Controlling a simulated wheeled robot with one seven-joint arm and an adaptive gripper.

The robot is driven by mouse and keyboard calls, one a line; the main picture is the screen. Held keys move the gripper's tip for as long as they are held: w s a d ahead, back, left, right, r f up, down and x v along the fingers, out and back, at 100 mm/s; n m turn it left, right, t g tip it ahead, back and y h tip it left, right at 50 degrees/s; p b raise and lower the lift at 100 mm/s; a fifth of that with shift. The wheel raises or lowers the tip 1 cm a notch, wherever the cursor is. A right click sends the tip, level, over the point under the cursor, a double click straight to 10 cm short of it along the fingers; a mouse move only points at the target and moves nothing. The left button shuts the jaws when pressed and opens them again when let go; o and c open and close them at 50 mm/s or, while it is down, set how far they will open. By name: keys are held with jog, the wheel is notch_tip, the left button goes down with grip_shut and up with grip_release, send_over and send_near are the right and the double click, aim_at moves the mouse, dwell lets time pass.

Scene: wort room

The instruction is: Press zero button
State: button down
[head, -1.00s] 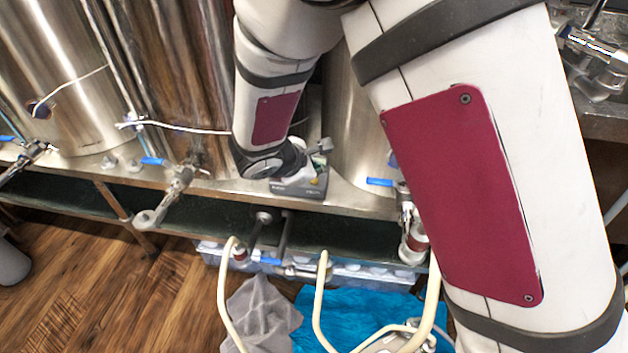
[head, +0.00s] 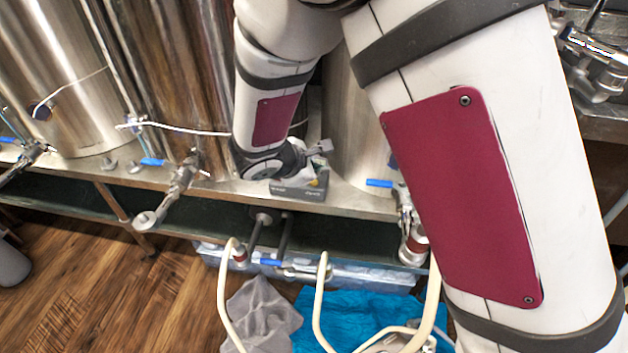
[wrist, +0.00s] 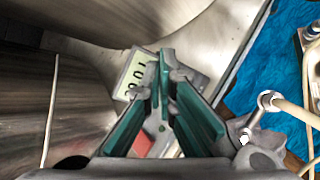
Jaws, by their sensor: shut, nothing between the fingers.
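A small grey device (head: 302,192) with a display stands on the metal bench beside the steel vessels. In the wrist view its pale display (wrist: 135,76) shows dark digits, upside down or turned, left of my fingertips. My gripper (wrist: 164,72) has green-padded fingers, shut and empty, pointing over the device's grey body. A red patch (wrist: 143,145) shows beneath and left of the fingers; I cannot tell whether it is a button. In the head view my wrist covers part of the device. Contact between fingertips and device cannot be told, and the zero button is not clearly visible.
Tall steel vessels (head: 177,75) stand close behind and beside the device. A blue-handled valve (head: 178,185) sits left along the bench edge (head: 225,190). Below are pale hoses (head: 320,300), a grey cloth (head: 262,310) and a blue cloth (head: 345,310).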

aim_at(317, 183)
jog(key=shift+f, duration=0.1)
jog(key=shift+f+b, duration=0.35)
jog(key=shift+b, duration=0.25)
jog(key=shift+f+b, duration=0.45)
jog(key=shift+b, duration=0.1)
dwell(0.6)
jog(key=shift+r, duration=0.1)
jog(key=shift+r+p, duration=0.55)
jog(key=shift+r, duration=0.3)
jog(key=shift+r+p, duration=1.8)
jog(key=shift+r, duration=0.75)
